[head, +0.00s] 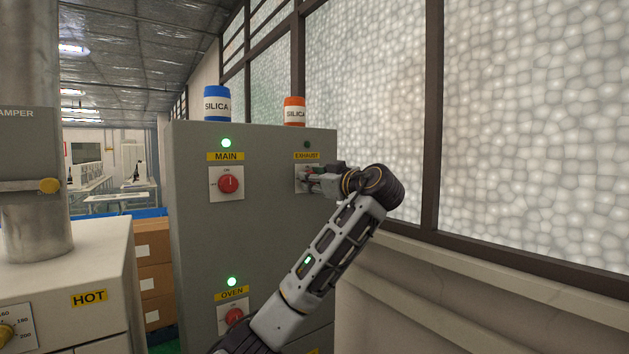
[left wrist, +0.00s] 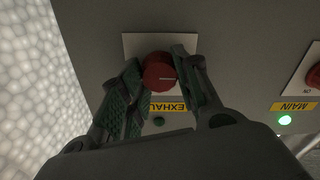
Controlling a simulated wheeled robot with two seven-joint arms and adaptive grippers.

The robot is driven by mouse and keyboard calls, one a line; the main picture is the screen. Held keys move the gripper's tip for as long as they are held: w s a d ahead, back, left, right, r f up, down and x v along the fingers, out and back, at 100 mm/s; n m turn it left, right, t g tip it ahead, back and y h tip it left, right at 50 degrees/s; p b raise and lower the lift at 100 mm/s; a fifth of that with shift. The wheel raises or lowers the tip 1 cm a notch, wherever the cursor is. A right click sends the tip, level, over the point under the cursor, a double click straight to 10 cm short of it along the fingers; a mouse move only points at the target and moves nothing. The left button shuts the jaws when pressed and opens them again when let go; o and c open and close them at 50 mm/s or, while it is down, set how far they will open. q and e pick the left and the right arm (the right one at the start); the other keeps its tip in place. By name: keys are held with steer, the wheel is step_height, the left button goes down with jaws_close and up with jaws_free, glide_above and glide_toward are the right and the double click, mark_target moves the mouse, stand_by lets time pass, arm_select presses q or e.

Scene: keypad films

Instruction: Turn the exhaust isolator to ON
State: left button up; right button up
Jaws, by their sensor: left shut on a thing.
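The exhaust isolator is a round red knob (left wrist: 159,71) on a pale plate (left wrist: 131,45) on the grey cabinet. The yellow EXHAUST label (head: 306,156) is above it in the head view. My left gripper (head: 311,180) is at the plate and hides most of the knob there. In the left wrist view my left gripper (left wrist: 160,66) is shut on the knob, one finger on each side. The knob's pale pointer line lies about level in that picture. The exhaust lamp (head: 307,144) is dark. My right gripper is not in view.
The cabinet (head: 260,240) also carries the MAIN knob (head: 228,184) and OVEN knob (head: 234,316), both with green lamps lit. Blue (head: 217,104) and orange (head: 294,111) SILICA jars stand on top. A window wall (head: 540,130) is close on the right.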

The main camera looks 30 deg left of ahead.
arm_select(q)
steer(key=shift+m+b, duration=0.35)
steer(key=shift+m, duration=0.25)
steer(key=shift+w+d+m+b, duration=0.1)
steer(key=shift+m+b, duration=0.45)
steer(key=shift+m, duration=7.75)
steer(key=o, duration=0.9)
steer(key=shift+o, duration=0.6)
